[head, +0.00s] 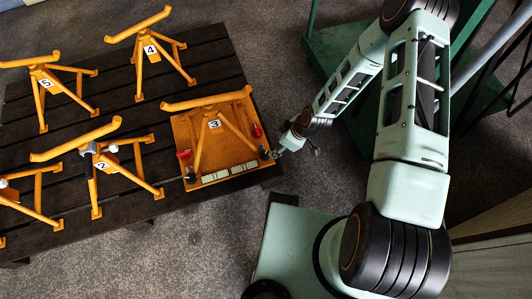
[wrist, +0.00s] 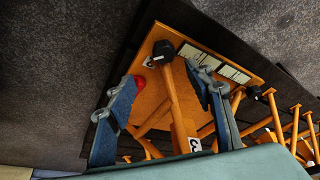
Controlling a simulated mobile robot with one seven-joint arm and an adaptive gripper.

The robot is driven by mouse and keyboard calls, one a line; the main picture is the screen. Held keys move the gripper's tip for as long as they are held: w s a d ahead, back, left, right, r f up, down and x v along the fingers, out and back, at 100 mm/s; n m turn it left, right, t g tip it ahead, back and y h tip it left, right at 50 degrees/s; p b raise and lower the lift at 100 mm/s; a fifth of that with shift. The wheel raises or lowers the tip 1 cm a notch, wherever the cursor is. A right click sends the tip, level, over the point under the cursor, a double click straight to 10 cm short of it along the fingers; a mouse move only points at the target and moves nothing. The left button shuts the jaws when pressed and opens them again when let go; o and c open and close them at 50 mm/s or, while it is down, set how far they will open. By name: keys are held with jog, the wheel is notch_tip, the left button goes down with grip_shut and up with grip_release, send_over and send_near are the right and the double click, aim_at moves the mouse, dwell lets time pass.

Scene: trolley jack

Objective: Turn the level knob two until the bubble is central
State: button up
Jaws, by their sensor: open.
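The stand marked 3 (head: 214,124) stands on an orange base plate (head: 183,130) with a spirit-level strip (head: 230,171) along its near edge. The level strip also shows in the wrist view (wrist: 234,75); its bubbles are too small to read. A black knob (head: 265,152) is at the plate's near right corner and another (head: 190,177) at the near left. My gripper (head: 282,149) is open beside the right corner. In the wrist view, one black knob (wrist: 163,50) lies ahead of the gap between my fingertips (wrist: 160,74), seemingly apart from both. I cannot read which knob is two.
Red knobs sit on the plate's left (head: 184,154) and right (head: 257,131) sides; the right one (wrist: 139,82) appears near my left finger. Other orange stands, marked 4 (head: 150,50), 5 (head: 45,83) and 2 (head: 101,166), crowd the dark slatted pallet (head: 205,40).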

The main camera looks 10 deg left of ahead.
aim_at(265, 154)
jog(key=b+x, duration=0.1)
jog(key=x, duration=0.3)
jog(key=b+x, duration=0.1)
jog(key=x, duration=0.2)
jog(key=b+x, duration=0.2)
jog(key=x, duration=0.2)
jog(key=shift+s+a+f, duration=0.2)
jog(key=shift+a, duration=0.2)
jog(key=shift+c, duration=0.3)
jog(key=c, duration=1.1)
